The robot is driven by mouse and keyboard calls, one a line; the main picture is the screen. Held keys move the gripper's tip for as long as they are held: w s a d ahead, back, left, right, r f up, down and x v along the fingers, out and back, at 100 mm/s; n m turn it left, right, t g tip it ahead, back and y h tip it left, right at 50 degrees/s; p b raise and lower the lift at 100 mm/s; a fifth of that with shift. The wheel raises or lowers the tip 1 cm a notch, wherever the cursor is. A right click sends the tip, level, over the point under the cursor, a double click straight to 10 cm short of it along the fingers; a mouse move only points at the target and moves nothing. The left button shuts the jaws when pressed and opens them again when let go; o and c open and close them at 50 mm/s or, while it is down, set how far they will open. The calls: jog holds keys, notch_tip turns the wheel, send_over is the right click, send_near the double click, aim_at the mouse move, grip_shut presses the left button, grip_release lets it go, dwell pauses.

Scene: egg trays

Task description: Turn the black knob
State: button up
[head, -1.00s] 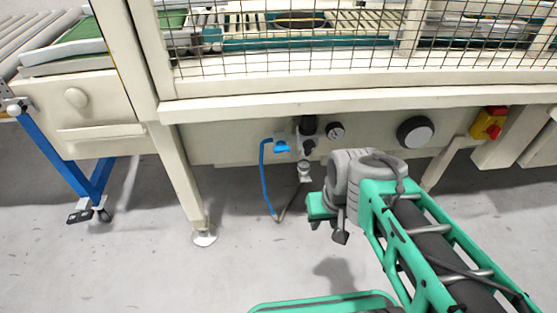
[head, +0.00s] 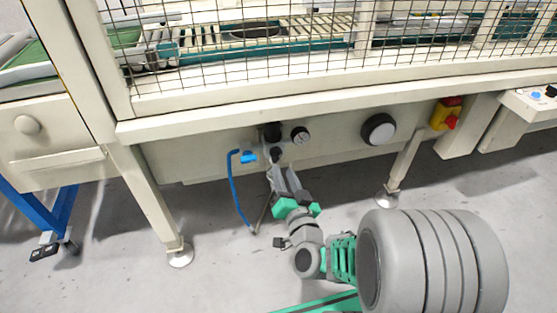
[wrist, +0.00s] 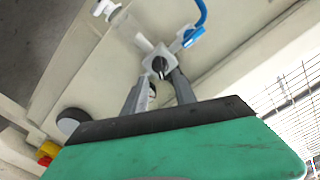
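The air unit (head: 279,142) is mounted under the machine's front beam. A small black knob (wrist: 160,66) sits on its light grey block in the wrist view. My gripper (head: 281,170) reaches up to the unit from below in the head view. In the wrist view my gripper (wrist: 161,78) has its two grey fingers apart, with the knob just beyond the tips and between them. I cannot tell whether they touch it. Another black knob (head: 272,131) tops the unit. A large black round knob (head: 378,129) with a light face is farther right.
A blue valve handle (head: 248,156) and blue hose (head: 234,190) are left of the unit. A pressure gauge (head: 300,135) is close on its right. A red and yellow switch (head: 447,113) is farther right. Machine legs (head: 150,205) stand either side; the floor between is open.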

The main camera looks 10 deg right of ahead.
aim_at(278, 159)
jog(key=w+p, duration=0.2)
jog(key=w, duration=0.1)
jog(key=shift+w+r, duration=0.15)
jog(key=shift+w, duration=0.25)
jog(key=shift+w+f+p, duration=0.2)
jog(key=shift+w+p, duration=0.15)
jog(key=shift+w, duration=0.5)
grip_shut()
